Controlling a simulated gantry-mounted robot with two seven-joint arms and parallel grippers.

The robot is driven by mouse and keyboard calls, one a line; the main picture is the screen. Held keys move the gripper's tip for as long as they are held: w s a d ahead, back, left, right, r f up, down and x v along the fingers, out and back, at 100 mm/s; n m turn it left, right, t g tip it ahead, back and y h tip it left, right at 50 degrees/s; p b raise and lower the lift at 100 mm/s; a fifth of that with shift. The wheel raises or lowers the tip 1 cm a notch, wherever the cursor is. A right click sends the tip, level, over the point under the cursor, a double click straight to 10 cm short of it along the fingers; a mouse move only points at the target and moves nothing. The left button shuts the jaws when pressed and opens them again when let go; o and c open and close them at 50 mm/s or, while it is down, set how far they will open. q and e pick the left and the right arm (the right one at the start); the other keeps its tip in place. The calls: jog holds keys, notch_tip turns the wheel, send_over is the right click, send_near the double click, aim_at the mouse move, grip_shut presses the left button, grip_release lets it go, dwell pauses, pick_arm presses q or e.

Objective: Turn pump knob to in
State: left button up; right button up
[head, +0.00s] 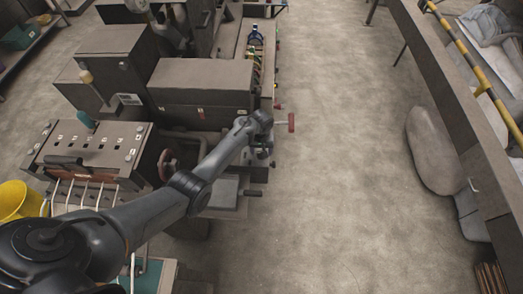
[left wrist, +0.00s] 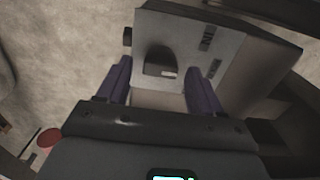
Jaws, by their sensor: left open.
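My left arm reaches across the machine in the head view. Its gripper (head: 263,157) is small there, at the machine's right edge, and its fingers are hard to make out. In the left wrist view the left gripper (left wrist: 159,70) is open, with its two dark purple fingers apart. A dark rounded knob-like part (left wrist: 157,55) with a pale patch shows between the fingertips, on a grey block (left wrist: 190,28). I see no finger touching it. I cannot tell for certain that it is the pump knob, or its setting. My right gripper is not in view.
A red-ended handle (head: 291,122) sticks out just right of my left wrist. A red handwheel (head: 167,165) is left of my forearm. A long brown housing (head: 203,82) stands behind. Open floor (head: 340,160) lies to the right, before a long bench (head: 450,100).

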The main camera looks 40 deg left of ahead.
pick_arm(q)
jog(key=c, duration=1.1)
jog(key=shift+o, duration=0.2)
